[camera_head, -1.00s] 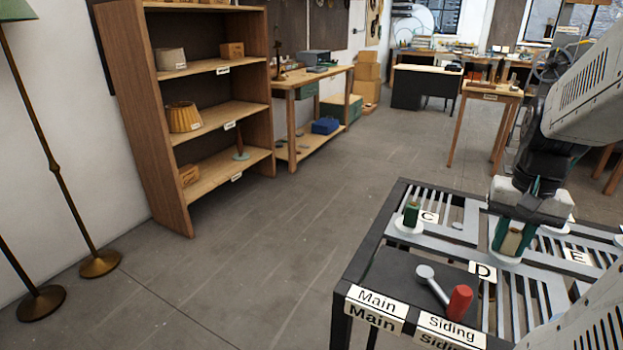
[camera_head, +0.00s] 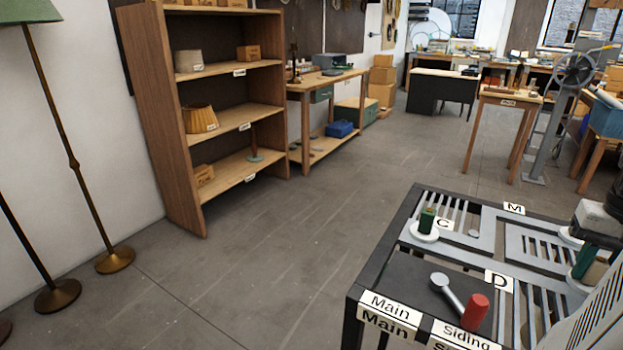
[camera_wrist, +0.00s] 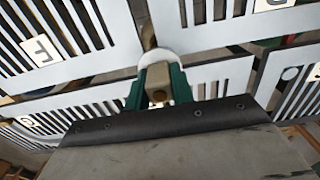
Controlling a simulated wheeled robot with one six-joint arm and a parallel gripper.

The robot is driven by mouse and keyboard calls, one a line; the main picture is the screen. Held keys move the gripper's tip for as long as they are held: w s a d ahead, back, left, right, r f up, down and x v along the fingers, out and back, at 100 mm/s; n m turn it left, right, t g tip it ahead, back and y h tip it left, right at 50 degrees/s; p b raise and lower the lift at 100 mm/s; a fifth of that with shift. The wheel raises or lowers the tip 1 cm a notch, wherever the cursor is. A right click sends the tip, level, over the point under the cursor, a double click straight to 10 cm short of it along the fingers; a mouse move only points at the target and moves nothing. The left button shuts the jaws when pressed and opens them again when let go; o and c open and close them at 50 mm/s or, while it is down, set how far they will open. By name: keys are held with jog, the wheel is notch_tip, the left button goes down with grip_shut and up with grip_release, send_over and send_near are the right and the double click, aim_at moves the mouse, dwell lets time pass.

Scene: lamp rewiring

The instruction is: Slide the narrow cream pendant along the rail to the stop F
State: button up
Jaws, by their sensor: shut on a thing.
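My gripper (camera_head: 588,266) is at the right edge of the head view, low over the slotted rail table (camera_head: 395,240). In the wrist view, the green fingers of my gripper (camera_wrist: 156,92) are shut on the narrow cream pendant (camera_wrist: 157,76), which stands on a round white base (camera_wrist: 155,56) in the rail. The cream pendant (camera_head: 596,272) is partly hidden by my arm in the head view. The stop label F (camera_wrist: 40,49) lies on the plate at the left of the wrist view, apart from the pendant.
A dark green pendant (camera_head: 427,221) stands on a white disc by label C (camera_head: 443,224). A red-handled lever (camera_head: 476,312) is at the front, near label D (camera_head: 498,281) and the Main and Siding labels. A wooden shelf (camera_head: 165,140) stands at the left; the floor between is clear.

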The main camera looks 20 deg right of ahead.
jog(key=s+d, duration=0.5)
jog(key=s, duration=0.1)
jog(key=shift+s+d, duration=0.15)
jog(key=shift+s, duration=0.2)
jog(key=shift+r, duration=0.1)
jog(key=s+d, duration=0.4)
jog(key=shift+s, duration=0.15)
dwell(0.5)
jog(key=shift+d, duration=0.1)
jog(key=o, duration=1)
